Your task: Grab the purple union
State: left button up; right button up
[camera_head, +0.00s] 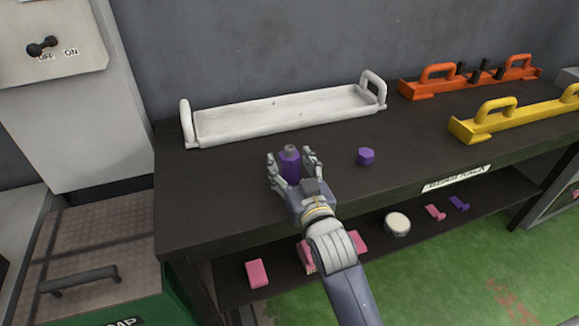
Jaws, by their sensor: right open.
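Two purple pieces are on the dark bench top. A taller purple piece with a grey top (290,165) stands upright between the fingers of my right gripper (295,168). The gripper is open, with one finger on each side of it; I cannot tell whether the fingers touch it. A small purple hexagonal piece (366,156) sits on the bench to the right, apart from the gripper. I cannot tell for sure which one is the union. My left gripper is not in view.
A white handled tray (290,136) lies behind the gripper. Orange (425,91) and yellow (482,130) handled carriers stand on the right. A lower shelf holds pink pieces (257,273), a round white-topped item (397,223) and a small purple piece (459,203). The bench's front left is clear.

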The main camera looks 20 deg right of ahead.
jog(key=shift+w, duration=0.35)
jog(key=c, duration=1.4)
jog(key=shift+r, duration=0.15)
grip_shut()
